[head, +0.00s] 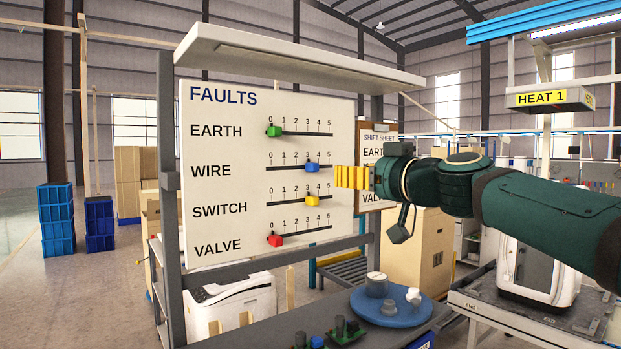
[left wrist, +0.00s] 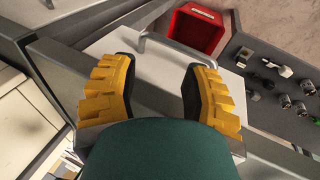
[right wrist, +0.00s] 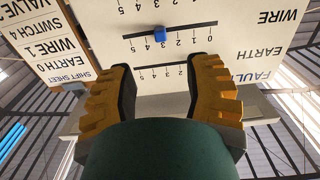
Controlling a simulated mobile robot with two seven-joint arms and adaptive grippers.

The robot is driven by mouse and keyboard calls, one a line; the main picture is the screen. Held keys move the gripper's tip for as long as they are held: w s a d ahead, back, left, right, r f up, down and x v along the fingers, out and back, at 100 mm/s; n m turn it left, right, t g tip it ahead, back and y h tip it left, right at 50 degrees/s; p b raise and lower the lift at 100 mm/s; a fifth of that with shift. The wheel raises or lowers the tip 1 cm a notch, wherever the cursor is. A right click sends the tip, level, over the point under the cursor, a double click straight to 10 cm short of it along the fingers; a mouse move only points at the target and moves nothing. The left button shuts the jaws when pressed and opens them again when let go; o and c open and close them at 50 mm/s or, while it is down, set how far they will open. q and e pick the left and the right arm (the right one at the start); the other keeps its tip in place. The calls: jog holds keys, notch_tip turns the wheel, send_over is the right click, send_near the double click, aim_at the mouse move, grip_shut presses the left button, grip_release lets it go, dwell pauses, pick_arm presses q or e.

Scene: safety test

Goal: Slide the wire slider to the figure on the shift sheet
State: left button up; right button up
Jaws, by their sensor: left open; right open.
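The white FAULTS board (head: 225,110) has four slider tracks marked 0 to 5. The blue wire slider (head: 312,167) sits at about 3; it also shows in the right wrist view (right wrist: 160,34). My right gripper (head: 352,177) is open and empty, just right of the blue slider and apart from it. In the right wrist view the slider lies ahead, between the open fingers. The shift sheet (right wrist: 62,62) appears upside down there and reads EARTH 0, WIRE 1, SWITCH 4; the valve figure is unclear. My left gripper (left wrist: 160,75) is open and empty, outside the head view.
The green earth slider (head: 274,131) and red valve slider (head: 275,240) are at about 0. The yellow switch slider (head: 312,200), near 3, is just below the wire track. A red bin (left wrist: 195,30) and knob panel (left wrist: 270,75) are beyond my left gripper.

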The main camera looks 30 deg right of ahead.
aim_at(316, 170)
jog(key=w+p, duration=0.1)
jog(key=w, duration=0.3)
jog(key=w+p, duration=0.1)
jog(key=w, duration=0.3)
jog(key=w+a+p, duration=0.1)
jog(key=w, duration=0.3)
jog(key=shift+w, duration=0.25)
jog(key=shift+c, duration=0.4)
jog(key=shift+s+r, duration=0.1)
grip_shut()
